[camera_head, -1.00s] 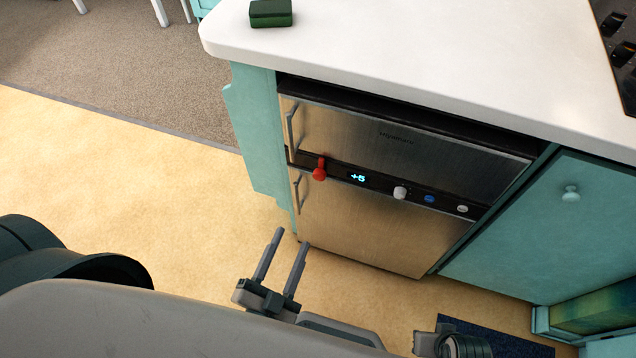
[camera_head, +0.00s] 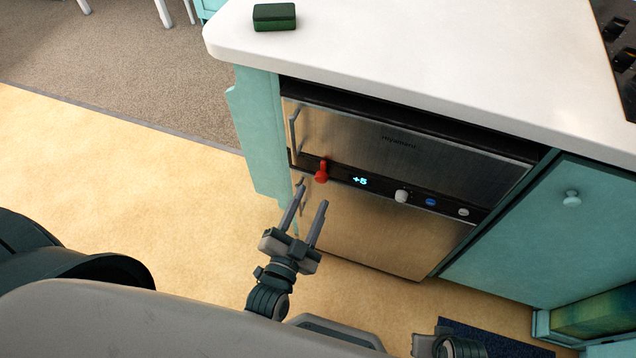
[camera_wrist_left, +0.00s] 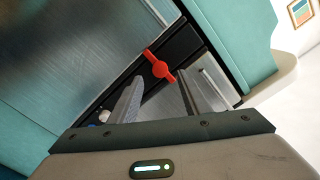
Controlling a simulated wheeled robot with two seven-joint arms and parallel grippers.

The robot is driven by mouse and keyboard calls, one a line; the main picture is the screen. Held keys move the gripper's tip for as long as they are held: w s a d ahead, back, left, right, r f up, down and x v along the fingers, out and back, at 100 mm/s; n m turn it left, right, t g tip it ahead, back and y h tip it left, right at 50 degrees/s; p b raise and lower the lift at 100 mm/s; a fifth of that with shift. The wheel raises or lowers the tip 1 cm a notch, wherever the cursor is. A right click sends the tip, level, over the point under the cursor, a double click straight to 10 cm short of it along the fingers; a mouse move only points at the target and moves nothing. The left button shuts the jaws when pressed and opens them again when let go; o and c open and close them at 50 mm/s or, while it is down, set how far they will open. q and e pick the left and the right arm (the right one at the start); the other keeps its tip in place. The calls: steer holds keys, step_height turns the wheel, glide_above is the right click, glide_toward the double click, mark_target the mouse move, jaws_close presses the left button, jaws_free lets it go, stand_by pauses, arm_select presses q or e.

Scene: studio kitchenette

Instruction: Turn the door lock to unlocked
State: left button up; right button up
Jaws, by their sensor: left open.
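The door lock is a red knob with a lever (camera_head: 321,172) on the dark control strip of the steel fridge (camera_head: 400,160). In the head view its lever points up. It also shows in the left wrist view as a red lever (camera_wrist_left: 160,68), beyond my fingertips and roughly between them. My left gripper (camera_head: 312,194) is open and empty, below the red lever and apart from it; its fingers also show in the left wrist view (camera_wrist_left: 160,95).
The strip also carries a lit display (camera_head: 360,181), a pale knob (camera_head: 402,196) and small buttons. Two door handles are at the fridge's left edge. A white counter (camera_head: 400,60) overhangs it, with a green box (camera_head: 274,17) on top.

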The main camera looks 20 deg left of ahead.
mark_target(320, 180)
arm_select(q)
steer(key=w, duration=0.5)
steer(key=shift+w+d, duration=0.1)
steer(key=shift+w, duration=0.25)
steer(key=c, duration=1)
